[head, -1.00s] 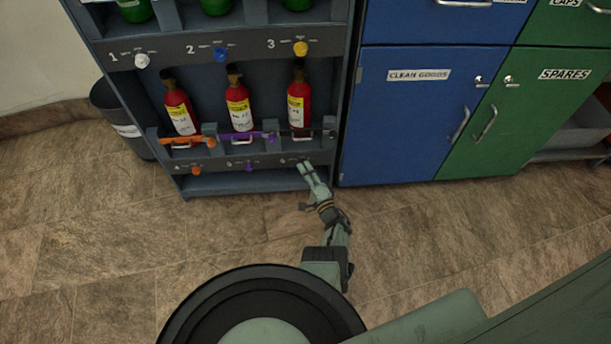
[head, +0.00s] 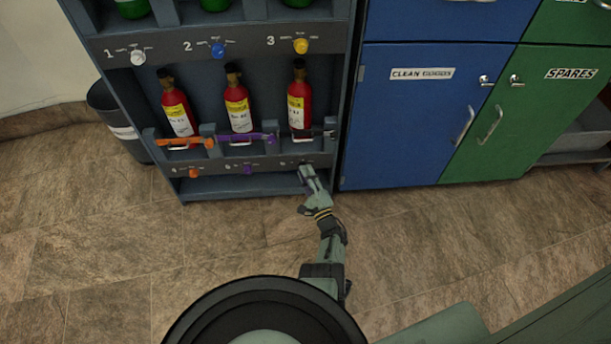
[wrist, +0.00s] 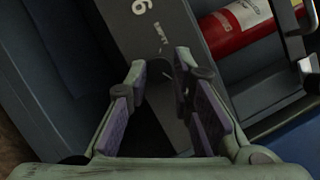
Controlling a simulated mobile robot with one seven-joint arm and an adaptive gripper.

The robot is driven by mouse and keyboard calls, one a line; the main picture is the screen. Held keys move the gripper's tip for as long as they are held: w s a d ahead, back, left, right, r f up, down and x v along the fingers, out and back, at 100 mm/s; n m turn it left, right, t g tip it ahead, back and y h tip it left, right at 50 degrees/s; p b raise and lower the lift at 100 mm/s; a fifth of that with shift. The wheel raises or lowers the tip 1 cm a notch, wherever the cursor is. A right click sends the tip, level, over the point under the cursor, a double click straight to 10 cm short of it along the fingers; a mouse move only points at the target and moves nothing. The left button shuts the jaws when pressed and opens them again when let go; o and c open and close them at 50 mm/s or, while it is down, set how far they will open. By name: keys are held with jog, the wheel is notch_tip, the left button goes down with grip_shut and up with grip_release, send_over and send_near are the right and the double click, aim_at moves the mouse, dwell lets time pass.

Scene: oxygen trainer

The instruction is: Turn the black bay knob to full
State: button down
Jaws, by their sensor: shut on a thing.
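The black bay knob (wrist: 161,62) is on the lower grey strip of the rack, by the number 6 and the small word EMPTY in the wrist view. It shows only as a dark shape between my fingertips, and its pointer setting cannot be read. My gripper (wrist: 164,72) is shut on it, one finger on each side. In the head view my gripper (head: 306,170) reaches the right end of that strip and hides the knob.
The rack (head: 225,184) also has an orange knob (head: 194,171) and a purple knob (head: 247,168) on the same strip. Red cylinders (head: 299,102) stand above behind coloured latch bars. A blue cabinet (head: 410,130) stands close on the right. The floor in front is clear.

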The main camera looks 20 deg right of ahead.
jog(key=c, duration=1.4)
grip_release()
jog(key=shift+r, duration=0.1)
